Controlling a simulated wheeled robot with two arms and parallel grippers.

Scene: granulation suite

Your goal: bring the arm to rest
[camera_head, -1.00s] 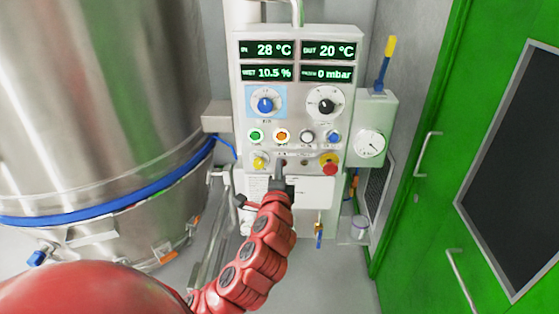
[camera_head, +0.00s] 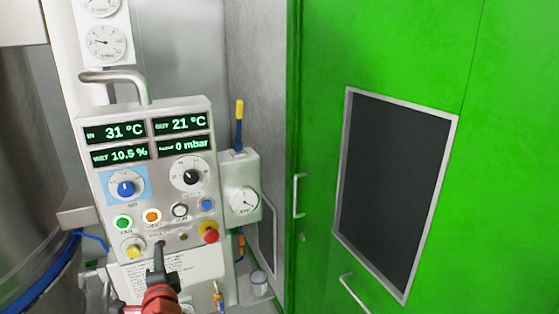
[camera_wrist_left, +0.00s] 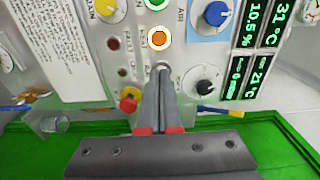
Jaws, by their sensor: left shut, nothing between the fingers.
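My left gripper (camera_head: 158,250) comes up from the bottom of the head view, in front of the lower part of the control panel (camera_head: 110,178). Its fingers are shut with nothing between them. I cannot tell whether the tips touch the panel. The orange button (camera_head: 152,216) and the green button (camera_head: 123,222) are both lit in the head view. My right gripper is not in view.
A steel vessel (camera_head: 28,200) stands at the left edge. A box with a gauge (camera_head: 243,200) is beside the panel. A green door (camera_head: 385,60) with a dark window and handles fills the right. A red emergency button (camera_head: 209,236) sits on the panel's lower right.

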